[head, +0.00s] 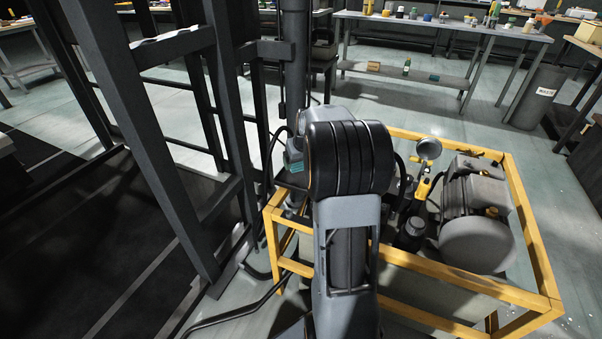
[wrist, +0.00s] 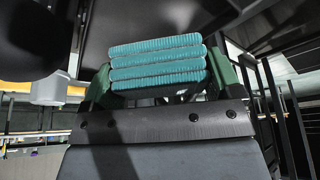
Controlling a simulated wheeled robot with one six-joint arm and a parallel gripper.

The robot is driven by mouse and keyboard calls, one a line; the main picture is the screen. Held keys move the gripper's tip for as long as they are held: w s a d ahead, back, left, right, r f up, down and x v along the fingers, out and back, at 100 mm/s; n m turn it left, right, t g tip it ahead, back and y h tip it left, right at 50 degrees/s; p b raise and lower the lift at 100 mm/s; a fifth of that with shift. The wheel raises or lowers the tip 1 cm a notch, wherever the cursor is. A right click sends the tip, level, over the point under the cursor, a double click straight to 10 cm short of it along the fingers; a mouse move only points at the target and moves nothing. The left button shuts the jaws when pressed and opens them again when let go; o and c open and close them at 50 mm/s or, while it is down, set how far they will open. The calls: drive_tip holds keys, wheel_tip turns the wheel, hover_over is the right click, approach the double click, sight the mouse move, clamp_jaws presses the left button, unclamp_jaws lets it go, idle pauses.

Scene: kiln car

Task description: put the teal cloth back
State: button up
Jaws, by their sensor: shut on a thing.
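The teal cloth (wrist: 157,62) is folded into a stack of ribbed layers. In the wrist view it sits between the green fingers of my gripper (wrist: 160,68), which is shut on it. In the head view a small teal patch (head: 295,166) shows just left of my arm's dark joint, close to the dark upright posts. My arm hides most of the gripper there. What lies directly under the cloth cannot be seen.
A yellow frame (head: 536,245) around a grey motor unit (head: 478,222) with a gauge stands right of my arm. Dark steel posts (head: 142,130) stand at left. A bench (head: 440,22) with bottles and a waste bin (head: 536,97) are behind. Floor between is clear.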

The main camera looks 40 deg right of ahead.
sight(301, 175)
drive_tip(key=shift+w+d+f, duration=0.4)
drive_tip(key=shift+w+f, duration=0.1)
drive_tip(key=shift+f, duration=0.3)
drive_tip(key=shift+w+d+f+b, duration=0.15)
drive_tip(key=shift+f+b, duration=0.65)
drive_tip(key=shift+f, duration=0.85)
drive_tip(key=shift+f, duration=0.2)
drive_tip(key=o, duration=0.6)
drive_tip(key=shift+o, duration=0.2)
